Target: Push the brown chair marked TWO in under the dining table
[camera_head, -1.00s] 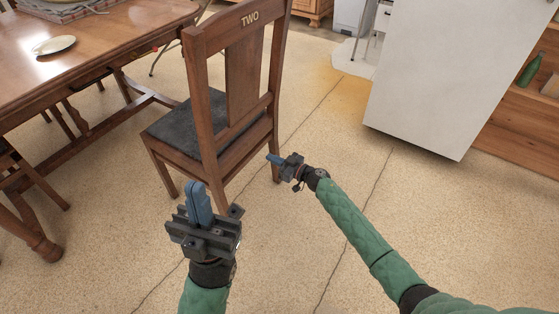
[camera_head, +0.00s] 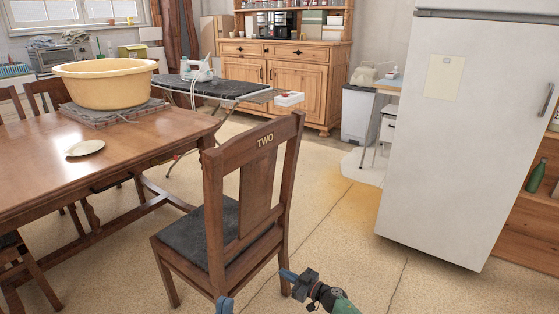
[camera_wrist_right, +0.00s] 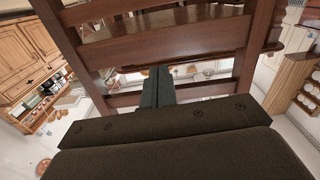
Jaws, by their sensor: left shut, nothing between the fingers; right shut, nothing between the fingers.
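The brown wooden chair marked TWO (camera_head: 258,200) stands upright at the right side of the dining table (camera_head: 130,150), its dark seat toward the table and its back toward me. It is apart from the table's edge in the head view. My right gripper (camera_head: 289,275) is shut and empty, low beside the chair's right rear leg; I cannot tell if it touches. In the right wrist view, the shut fingers (camera_wrist_right: 157,85) point at the chair's wooden frame (camera_wrist_right: 165,45). My left gripper (camera_head: 225,304) shows only its blue shut fingertips at the bottom edge, near the chair's back.
An ironing board (camera_head: 215,88) stands beyond. A white fridge (camera_head: 455,140) stands right. Another chair (camera_head: 25,270) is at lower left. Floor between chair and fridge is clear.

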